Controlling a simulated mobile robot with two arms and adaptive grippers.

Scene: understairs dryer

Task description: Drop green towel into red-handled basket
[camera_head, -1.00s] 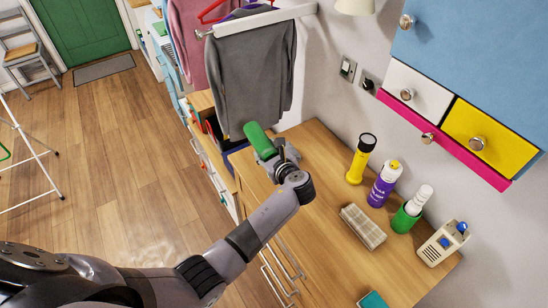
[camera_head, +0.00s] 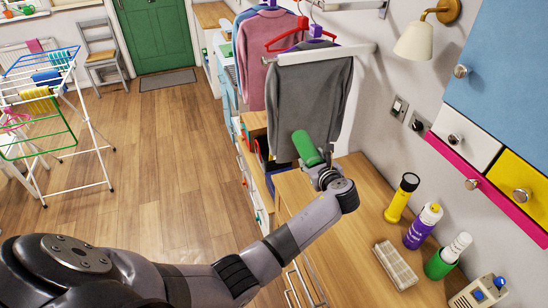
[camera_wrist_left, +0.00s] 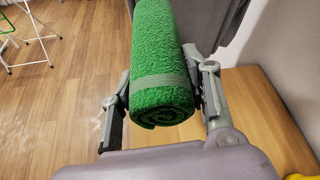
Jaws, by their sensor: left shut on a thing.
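The basket with red handles cannot be made out clearly; a dark box-like shape (camera_head: 262,150) with a bit of red shows behind the towel, partly hidden by the grey sweater. My right gripper is not in view.
A grey sweater (camera_head: 300,95) hangs from a rail just beyond the towel. A yellow flashlight (camera_head: 401,198), purple bottle (camera_head: 422,226), green container (camera_head: 440,264) and a grey vent-like block (camera_head: 395,265) stand on the counter (camera_head: 350,235). A drying rack (camera_head: 75,130) stands left; the floor between is clear.

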